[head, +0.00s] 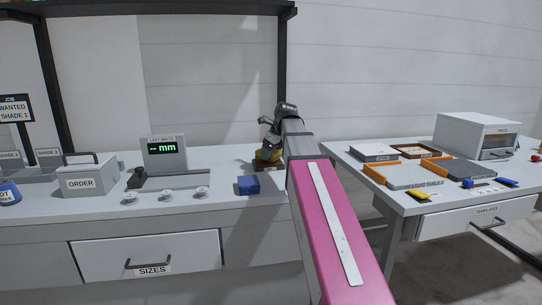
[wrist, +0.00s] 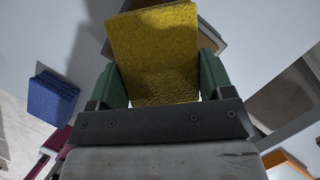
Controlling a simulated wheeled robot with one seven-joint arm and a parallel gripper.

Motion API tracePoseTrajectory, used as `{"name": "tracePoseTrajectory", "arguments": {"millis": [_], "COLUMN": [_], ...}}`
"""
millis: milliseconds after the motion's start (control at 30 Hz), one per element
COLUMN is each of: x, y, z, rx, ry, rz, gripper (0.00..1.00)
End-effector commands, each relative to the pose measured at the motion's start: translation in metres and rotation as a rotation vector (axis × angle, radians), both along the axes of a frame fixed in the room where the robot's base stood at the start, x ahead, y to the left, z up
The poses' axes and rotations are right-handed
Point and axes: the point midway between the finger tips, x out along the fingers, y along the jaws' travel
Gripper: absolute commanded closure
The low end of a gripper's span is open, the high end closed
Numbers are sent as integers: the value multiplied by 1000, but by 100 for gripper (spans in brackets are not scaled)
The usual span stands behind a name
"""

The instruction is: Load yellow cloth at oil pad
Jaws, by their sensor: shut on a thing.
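My gripper (wrist: 165,85) is shut on the yellow cloth (wrist: 157,48), a thick textured block held between its two green fingers in the wrist view. In the head view my gripper (head: 270,143) is at the right end of the left counter, with a little of the yellow cloth (head: 268,155) showing under it. A dark, brown-edged flat thing, which looks like the oil pad (wrist: 208,38), lies behind the cloth in the wrist view and is mostly hidden by it. I cannot tell whether the cloth touches it.
A blue block (head: 248,185) lies on the counter just left of my gripper; it also shows in the wrist view (wrist: 52,97). A grey ORDER box (head: 88,178) and a mm display (head: 166,154) stand further left. The right table (head: 407,203) carries trays and a white cabinet (head: 478,136).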

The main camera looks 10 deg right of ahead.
Motion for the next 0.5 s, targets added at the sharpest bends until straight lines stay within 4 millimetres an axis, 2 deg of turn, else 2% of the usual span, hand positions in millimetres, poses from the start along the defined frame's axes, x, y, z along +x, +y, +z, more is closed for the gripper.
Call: {"name": "tracePoseTrajectory", "arguments": {"millis": [500], "x": [1], "y": [0], "z": [37], "rx": [1], "ry": [-1], "rz": [0], "gripper": [45]}}
